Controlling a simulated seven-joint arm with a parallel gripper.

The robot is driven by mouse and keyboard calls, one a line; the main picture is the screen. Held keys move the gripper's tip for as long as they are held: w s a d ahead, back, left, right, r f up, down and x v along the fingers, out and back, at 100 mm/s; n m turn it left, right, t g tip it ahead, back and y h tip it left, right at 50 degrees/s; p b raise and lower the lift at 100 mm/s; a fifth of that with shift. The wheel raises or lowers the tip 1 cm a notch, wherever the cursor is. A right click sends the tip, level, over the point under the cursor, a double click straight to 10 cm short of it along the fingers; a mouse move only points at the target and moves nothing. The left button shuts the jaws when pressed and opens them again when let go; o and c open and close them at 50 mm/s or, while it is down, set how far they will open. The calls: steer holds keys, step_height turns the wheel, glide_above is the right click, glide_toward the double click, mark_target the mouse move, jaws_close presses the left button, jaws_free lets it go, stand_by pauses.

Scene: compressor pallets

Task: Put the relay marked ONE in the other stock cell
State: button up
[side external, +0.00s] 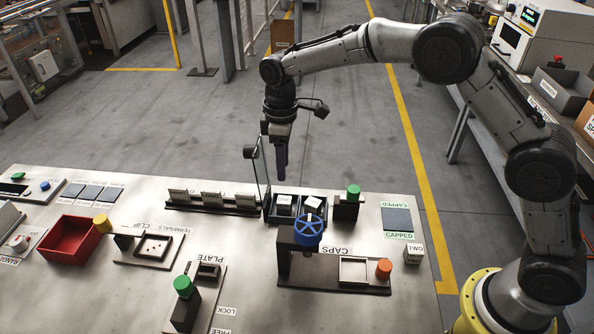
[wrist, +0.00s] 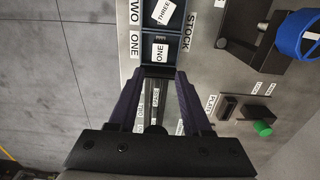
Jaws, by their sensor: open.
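The relay marked ONE (wrist: 160,50) sits in the stock cell labelled ONE of the dark blue stock tray (wrist: 146,68). It is the left relay (side external: 284,201) in the tray in the side view. A relay marked THREE (wrist: 165,13) lies askew in the adjoining cell labelled TWO; it also shows in the side view (side external: 313,203). My gripper (wrist: 159,80) is open and empty. In the side view my gripper (side external: 281,176) hangs pointing down above the tray's left part, apart from the relays.
A green-topped block (side external: 347,207) and a blue-wheeled CAPS press (side external: 308,230) stand close by. A relay marked TWO (side external: 413,253) stands at right.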

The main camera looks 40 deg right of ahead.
steer(key=s+d+r+m+t, duration=0.2)
steer(key=s+d+r, duration=0.3)
steer(key=s+r, duration=0.3)
steer(key=s+d+r+m+t, duration=0.1)
steer(key=s+d+r+m, duration=0.25)
steer(key=s+r, duration=0.4)
steer(key=s+d+f+m+t, duration=0.1)
steer(key=s+d, duration=0.1)
steer(key=s, duration=0.7)
steer(key=s+d+f+m+t, duration=0.1)
steer(key=s+d+m, duration=0.1)
steer(key=s, duration=0.7)
steer(key=shift+s+d+f+t, duration=0.3)
steer(key=shift+s+d+f, duration=0.05)
steer(key=shift+f, duration=0.05)
steer(key=shift+m, duration=0.25)
